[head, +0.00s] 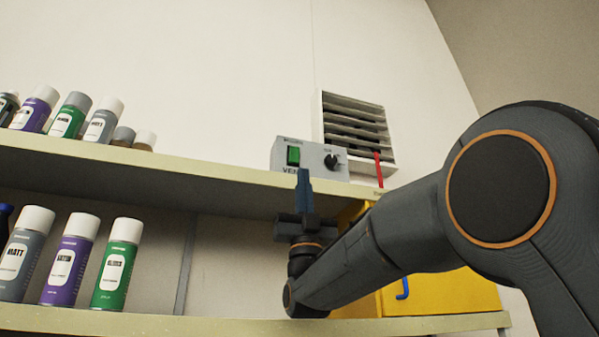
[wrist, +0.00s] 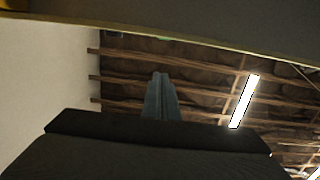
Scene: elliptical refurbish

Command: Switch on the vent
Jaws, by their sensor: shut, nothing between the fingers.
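The vent control box (head: 310,158) is grey and stands on the upper shelf, with a green switch (head: 293,156) at its left, a black knob (head: 331,162) at its right and a partly covered "VEN" label. A slatted wall vent (head: 355,128) is behind it, to the upper right. My gripper (head: 304,172) points up in front of the box's lower edge, its blue fingertips together and empty, just below and right of the green switch. I cannot tell whether they touch the box.
The upper shelf (head: 200,172) carries several spray cans (head: 72,115) at the left; more cans (head: 118,265) stand on the lower shelf (head: 200,325). A yellow container (head: 440,294) sits behind my arm. A red upright object (head: 378,169) is right of the box. The shelf edge also crosses the wrist view (wrist: 200,28).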

